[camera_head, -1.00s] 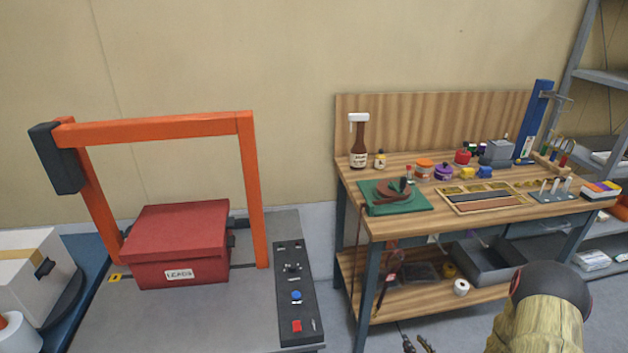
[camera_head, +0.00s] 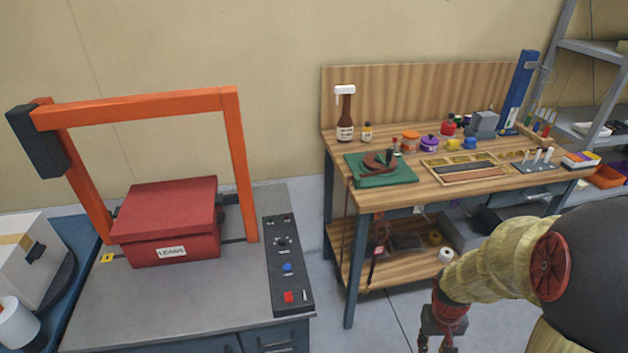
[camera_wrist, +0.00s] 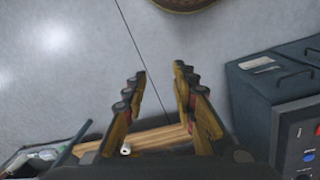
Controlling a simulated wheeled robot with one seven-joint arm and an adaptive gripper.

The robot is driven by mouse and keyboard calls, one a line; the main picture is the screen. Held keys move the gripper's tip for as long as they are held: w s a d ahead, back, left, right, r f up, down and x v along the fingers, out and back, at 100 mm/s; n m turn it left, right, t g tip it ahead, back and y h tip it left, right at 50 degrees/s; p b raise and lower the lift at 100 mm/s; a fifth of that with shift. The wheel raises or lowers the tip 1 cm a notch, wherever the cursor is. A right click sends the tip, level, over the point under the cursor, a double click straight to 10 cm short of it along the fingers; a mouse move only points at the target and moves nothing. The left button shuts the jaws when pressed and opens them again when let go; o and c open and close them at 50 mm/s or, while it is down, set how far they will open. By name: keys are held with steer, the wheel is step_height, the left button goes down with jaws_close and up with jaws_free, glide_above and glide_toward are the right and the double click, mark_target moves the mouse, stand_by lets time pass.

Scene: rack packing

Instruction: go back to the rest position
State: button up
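My gripper (camera_wrist: 160,88) is open in the wrist view, its two fingers apart with nothing between them but the grey floor below. In the head view my arm comes in at the lower right, and my gripper (camera_head: 436,335) hangs down from it at the bottom edge, in front of the workbench and partly cut off. The fingers are too small and cropped there to read.
The wooden workbench (camera_head: 400,203) with tools and jars stands behind my arm. A grey machine table (camera_head: 130,315) with an orange frame (camera_head: 140,108) and a red box (camera_head: 165,215) stands at left. Clear floor lies between them.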

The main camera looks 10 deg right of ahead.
steer(key=s+a+r+n+t+p, duration=0.1)
steer(key=a+r+t, duration=0.1)
steer(key=a+r, duration=0.4)
steer(key=s+a+r+n+t+p, duration=0.1)
steer(key=a+r, duration=0.4)
steer(key=r, duration=0.9)
steer(key=s+a+r+n+t+y+p, duration=0.1)
steer(key=a+r+t, duration=0.1)
steer(key=a+r, duration=0.4)
step_height(320, 180, up, 4)
steer(key=shift+a+r+t, duration=0.25)
steer(key=shift+a+t, duration=0.05)
steer(key=shift+t, duration=0.1)
steer(key=shift+d, duration=0.1)
